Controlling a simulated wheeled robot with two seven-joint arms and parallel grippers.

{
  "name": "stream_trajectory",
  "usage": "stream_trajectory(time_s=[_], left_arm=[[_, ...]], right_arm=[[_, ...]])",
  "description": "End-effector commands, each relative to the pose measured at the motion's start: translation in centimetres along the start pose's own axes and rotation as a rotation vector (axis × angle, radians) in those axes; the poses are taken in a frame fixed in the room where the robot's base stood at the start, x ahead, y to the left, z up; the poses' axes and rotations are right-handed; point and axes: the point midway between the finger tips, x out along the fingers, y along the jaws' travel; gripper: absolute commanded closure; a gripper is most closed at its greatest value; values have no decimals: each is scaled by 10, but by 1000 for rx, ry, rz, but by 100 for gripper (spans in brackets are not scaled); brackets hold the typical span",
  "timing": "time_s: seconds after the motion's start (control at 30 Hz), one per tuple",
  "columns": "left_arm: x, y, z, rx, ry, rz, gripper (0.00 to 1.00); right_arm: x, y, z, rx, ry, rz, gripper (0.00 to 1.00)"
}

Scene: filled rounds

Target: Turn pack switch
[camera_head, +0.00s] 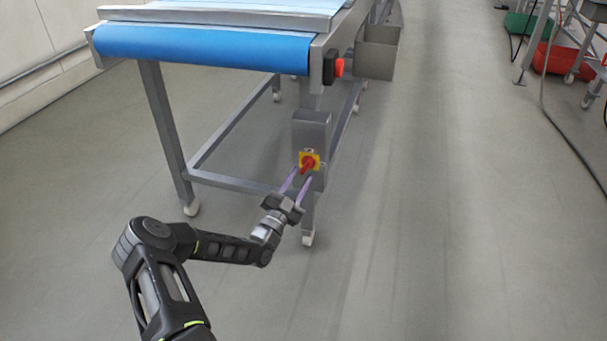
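The pack switch (309,161) is a red rotary knob on a yellow plate. It is on the front of a grey metal box (311,131) fixed to the conveyor's right front leg. The red handle looks tilted, not upright. My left gripper (301,174) reaches up to the switch from below, its two purple-tinted fingers apart. The fingertips are at or just in front of the knob, one on each side of its lower part. I cannot tell whether they touch it. My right gripper is not in view.
The conveyor (203,48) has a blue belt and a metal frame with legs on casters. A red button on a black housing (333,67) sits at its corner, with a metal bin (377,52) behind. Red and green crates stand far right.

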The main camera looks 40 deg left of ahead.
Motion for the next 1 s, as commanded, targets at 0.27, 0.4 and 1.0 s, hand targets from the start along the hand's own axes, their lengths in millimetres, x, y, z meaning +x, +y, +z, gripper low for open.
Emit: stream_trajectory(time_s=[0.27,0.4,1.0], left_arm=[[26,0,0,0,1,0,66],[27,0,0,0,0,0,66],[26,0,0,0,0,0,100]], right_arm=[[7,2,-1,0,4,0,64],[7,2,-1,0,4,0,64],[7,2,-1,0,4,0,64]])
